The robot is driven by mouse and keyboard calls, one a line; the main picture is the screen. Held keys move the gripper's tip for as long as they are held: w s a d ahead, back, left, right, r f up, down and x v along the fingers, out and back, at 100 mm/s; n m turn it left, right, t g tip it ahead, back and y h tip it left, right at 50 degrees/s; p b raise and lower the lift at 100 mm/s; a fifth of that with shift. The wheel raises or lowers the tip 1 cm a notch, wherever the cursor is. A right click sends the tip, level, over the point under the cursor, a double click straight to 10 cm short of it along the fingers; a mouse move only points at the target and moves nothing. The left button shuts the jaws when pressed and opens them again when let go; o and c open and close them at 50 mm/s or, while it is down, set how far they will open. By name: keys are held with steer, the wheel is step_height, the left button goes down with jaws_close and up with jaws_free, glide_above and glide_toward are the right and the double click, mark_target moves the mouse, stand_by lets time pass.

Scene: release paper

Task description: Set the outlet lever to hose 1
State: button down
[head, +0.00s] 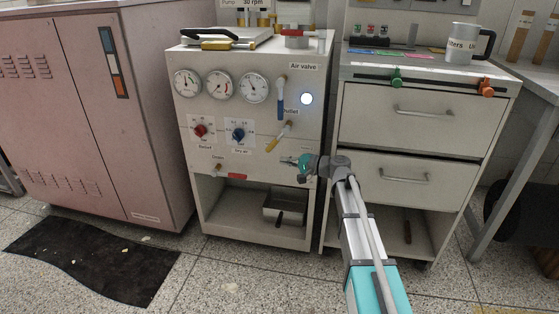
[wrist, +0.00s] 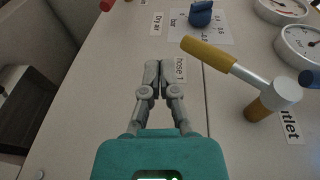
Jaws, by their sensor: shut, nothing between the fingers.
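The outlet lever (head: 278,136) is on the grey machine's front, under the word "Outlet". Its yellow grip slants down and left from a silver hub. In the wrist view the yellow grip (wrist: 207,53) and silver arm show large, with the hub at the right. A "hose 1" label (wrist: 180,70) lies on the panel between the grip's end and my fingertips. My gripper (wrist: 152,66) is shut and empty, beside the label and apart from the lever. In the head view my gripper (head: 291,161) is in front of the panel, below the lever.
A blue-handled air valve lever (head: 281,105) hangs just above the outlet lever. A blue knob (head: 238,134) and a red knob (head: 200,131) are to the left, with gauges (head: 220,85) above. A drawer cabinet (head: 410,115) stands close on the right.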

steer(key=s+d+f+b, duration=0.3)
steer(key=d+f+b, duration=0.2)
steer(key=d+f, duration=0.1)
steer(key=shift+d, duration=0.85)
steer(key=s+d+f+n+g+h+p, duration=0.1)
steer(key=s+g+h+p, duration=0.1)
steer(key=s+h+p, duration=0.4)
steer(key=s+d+f+n+g+h+p, duration=0.15)
steer(key=s+p, duration=0.25)
steer(key=s, duration=0.4)
steer(key=s+d+r+n+g+h+p, duration=0.15)
steer(key=s+d+r+h+p, duration=0.35)
steer(key=s+d+h+p, duration=0.55)
step_height(320, 180, up, 37)
steer(key=s+y+p, duration=0.1)
steer(key=y+p, duration=0.1)
steer(key=p, duration=3.3)
steer(key=shift+s+g, duration=0.2)
steer(key=shift+g, duration=0.2)
steer(key=shift+a, duration=0.1)
